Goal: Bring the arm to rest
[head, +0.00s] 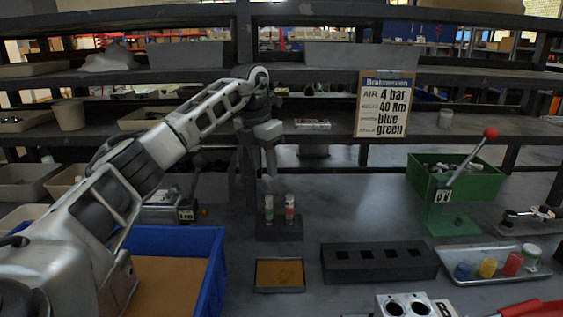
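My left arm comes in from the left, reaches up and bends down at the wrist. My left gripper (271,165) hangs pointing down in the air at the middle of the head view, above or behind a small dark stand (279,230) with two small bottles, one with a green label (268,208) and one with a red label (290,208). I see nothing held in it, but its fingers are small and dark, so I cannot tell whether they are open. My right gripper is not in view.
A blue-walled bin (214,275) stands at lower left beside my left arm. A small tray (279,275), a dark block with square holes (380,264), a metal tray of coloured pots (492,280) and a green lever press (452,215) with a green bin (478,181) stand on the bench. Shelves stand behind.

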